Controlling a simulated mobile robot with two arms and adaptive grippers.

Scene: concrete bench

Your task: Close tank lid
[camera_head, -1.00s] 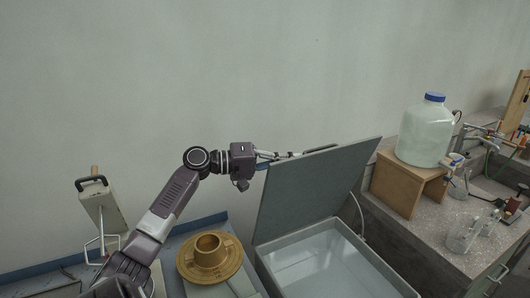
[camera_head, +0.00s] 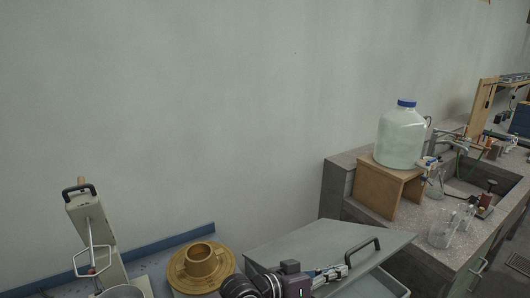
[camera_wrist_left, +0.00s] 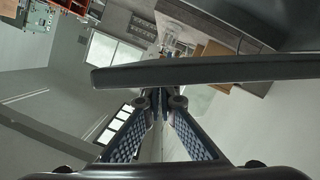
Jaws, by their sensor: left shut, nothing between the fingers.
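The grey tank lid (camera_head: 315,238) is tilted low over the tank, with its dark handle (camera_head: 363,256) on the top face. Part of the pale tank (camera_head: 388,285) shows below the lid at the bottom of the head view. My left gripper (camera_head: 343,271) is shut and empty, by the lid near the handle. In the left wrist view, its fingers (camera_wrist_left: 160,101) are together, close to a long dark edge (camera_wrist_left: 215,72) that looks like the lid's. I cannot tell whether they touch it. My right gripper is in neither view.
A yellow flanged ring (camera_head: 202,266) stands left of the tank. A large blue-capped bottle (camera_head: 401,138) sits on a wooden stand (camera_head: 385,190) to the right. Glassware (camera_head: 443,230) and a sink (camera_head: 478,178) lie farther right. A grey device (camera_head: 92,225) stands far left.

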